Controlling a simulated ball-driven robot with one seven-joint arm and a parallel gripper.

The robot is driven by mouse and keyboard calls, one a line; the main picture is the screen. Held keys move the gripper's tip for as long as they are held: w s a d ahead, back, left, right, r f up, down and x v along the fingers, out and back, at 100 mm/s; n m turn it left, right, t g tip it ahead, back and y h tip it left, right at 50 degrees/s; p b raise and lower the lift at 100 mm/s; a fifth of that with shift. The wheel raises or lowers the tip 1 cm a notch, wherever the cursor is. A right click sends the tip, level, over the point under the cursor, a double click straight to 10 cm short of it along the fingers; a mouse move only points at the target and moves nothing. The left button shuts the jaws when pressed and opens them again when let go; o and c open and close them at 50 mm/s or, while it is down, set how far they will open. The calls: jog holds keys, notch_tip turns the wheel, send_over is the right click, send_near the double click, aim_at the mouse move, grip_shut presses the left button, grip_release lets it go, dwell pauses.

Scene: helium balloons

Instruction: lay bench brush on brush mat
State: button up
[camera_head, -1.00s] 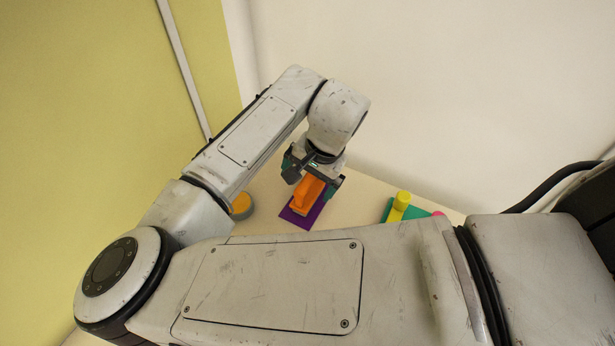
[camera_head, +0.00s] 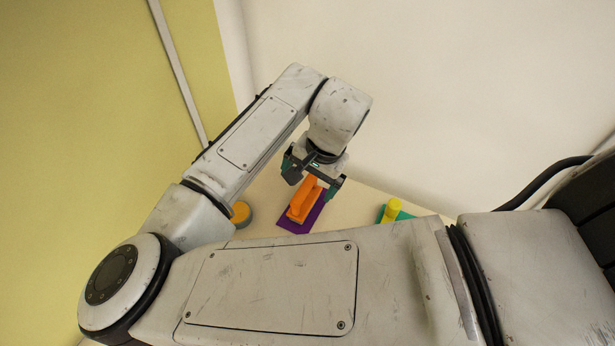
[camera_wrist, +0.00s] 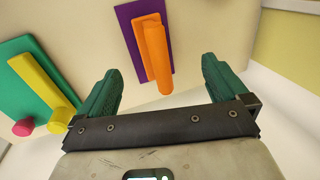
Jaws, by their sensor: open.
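The orange bench brush (camera_head: 303,203) lies on the purple brush mat (camera_head: 289,226). In the wrist view the brush (camera_wrist: 157,55) lies lengthwise along the mat (camera_wrist: 124,14), with purple showing on both sides of it. My gripper (camera_head: 315,178) is above the far end of the brush. In the wrist view my gripper (camera_wrist: 161,88) has its green fingers wide apart, with nothing between the pads, and the near end of the brush just beyond them. The far end of the brush is partly hidden by my gripper in the head view.
A green mat (camera_wrist: 22,88) with a yellow object (camera_wrist: 44,85) on it lies to one side, with a pink round object (camera_wrist: 23,127) beside it. A grey and orange round object (camera_head: 241,212) stands left of the purple mat. A wall rises behind the table.

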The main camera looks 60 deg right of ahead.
jog(key=p+v, duration=0.2)
jog(key=v, duration=0.1)
jog(key=shift+r+p, duration=0.15)
jog(key=shift+p, duration=0.15)
jog(key=shift+s, duration=0.1)
dwell(0.8)
